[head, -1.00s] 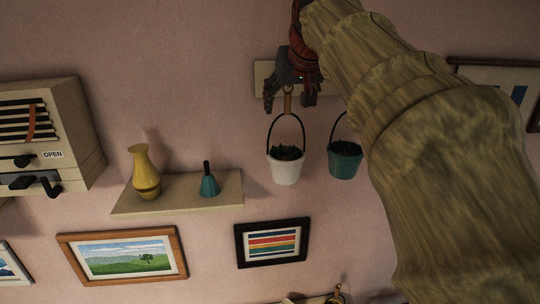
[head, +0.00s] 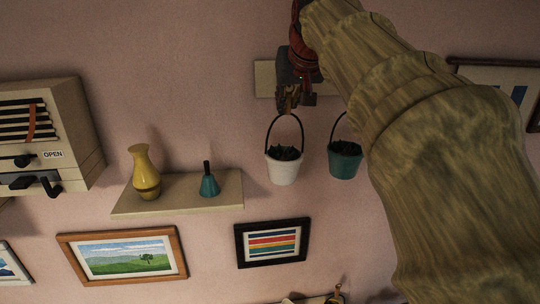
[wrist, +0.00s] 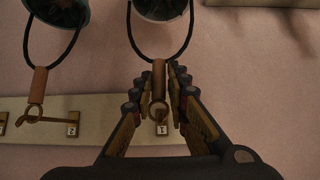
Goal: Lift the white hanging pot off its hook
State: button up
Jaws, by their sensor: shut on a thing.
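The white hanging pot (head: 283,172) hangs upright by its dark loop handle, with dark contents inside. In the wrist view, the loop runs to a wooden grip (wrist: 159,78) with a ring at its end. My gripper (head: 289,106) is shut on this grip, with one finger on each side; the fingers also show in the wrist view (wrist: 159,85). The hook board (head: 264,78) is behind my gripper. The ring is close to the board, but the fingers partly hide the hook, so I cannot tell whether the ring still rests on it.
A teal hanging pot (head: 345,160) is close on the right; its ring is on a neighbouring hook (wrist: 38,118). A shelf (head: 178,207) with a yellow vase (head: 145,170) and teal bell (head: 209,183) is lower left. A striped picture (head: 272,243) is below.

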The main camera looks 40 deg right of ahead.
jog(key=shift+r+p, duration=0.45)
jog(key=shift+r, duration=0.25)
grip_shut()
jog(key=shift+s, duration=0.15)
jog(key=shift+s+a+b, duration=0.35)
jog(key=shift+s+a, duration=0.1)
jog(key=shift+s, duration=0.25)
jog(key=shift+s+a+b, duration=0.35)
jog(key=shift+s+a, duration=0.1)
jog(key=shift+s, duration=0.25)
jog(key=s+a, duration=0.1)
jog(key=s+a+b, duration=0.1)
jog(key=s, duration=0.1)
jog(key=s+a+b, duration=0.1)
jog(key=s, duration=0.1)
dwell(0.6)
